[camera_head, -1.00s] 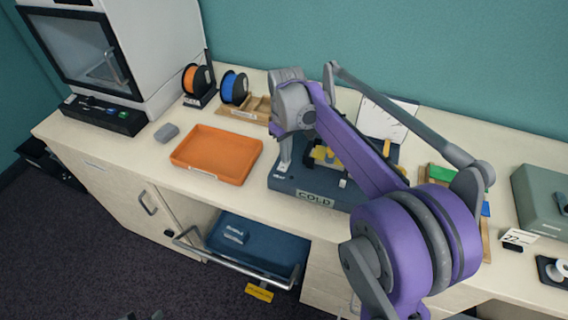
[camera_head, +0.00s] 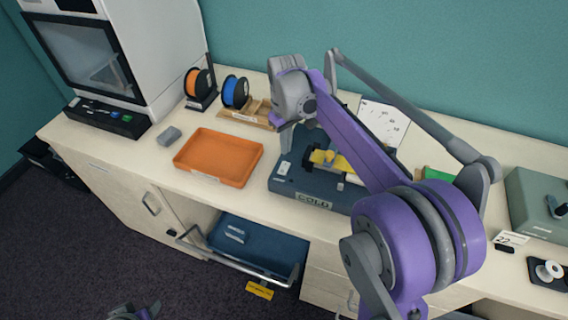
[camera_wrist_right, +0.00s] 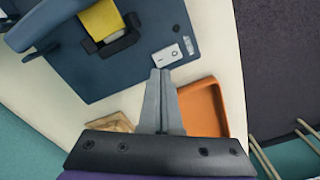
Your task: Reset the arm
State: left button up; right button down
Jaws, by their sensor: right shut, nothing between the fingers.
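My right arm (camera_head: 345,140) is purple and grey and reaches across the picture over the counter. Its gripper (camera_head: 282,134) is beside the dark blue press marked COLD (camera_head: 300,187), above the counter. In the right wrist view the two grey fingers (camera_wrist_right: 158,75) are together with nothing between them. The press base (camera_wrist_right: 150,45), with a yellow part (camera_wrist_right: 102,18) on it, lies beyond them. A small grey and purple part of my left gripper (camera_head: 138,312) shows at the bottom edge; its fingers are not clear.
An orange tray (camera_head: 184,160) stands left of the press. A wooden rack (camera_head: 245,114) and filament spools (camera_head: 235,91) are behind. An open blue drawer (camera_head: 258,262) juts out below the counter. A grey-green case (camera_head: 535,195) stands at right.

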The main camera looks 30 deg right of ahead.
jog(key=shift+r+p, duration=0.3)
jog(key=shift+r, duration=0.55)
pick_arm(q)
jog(key=shift+w+r, duration=0.3)
jog(key=shift+r, duration=0.35)
jog(key=shift+s, duration=0.1)
pick_arm(e)
jog(key=shift+s+a, duration=0.1)
jog(key=s+a+f+m+t, duration=0.1)
jog(key=s+a+f, duration=0.3)
jog(key=s, duration=0.6)
jog(key=s+a+f+m+t, duration=0.1)
jog(key=s+a+f+t, duration=0.3)
jog(key=s, duration=0.6)
jog(key=shift+a+f+t, duration=0.3)
jog(key=shift+a+f, duration=0.05)
jog(key=shift+a, duration=0.75)
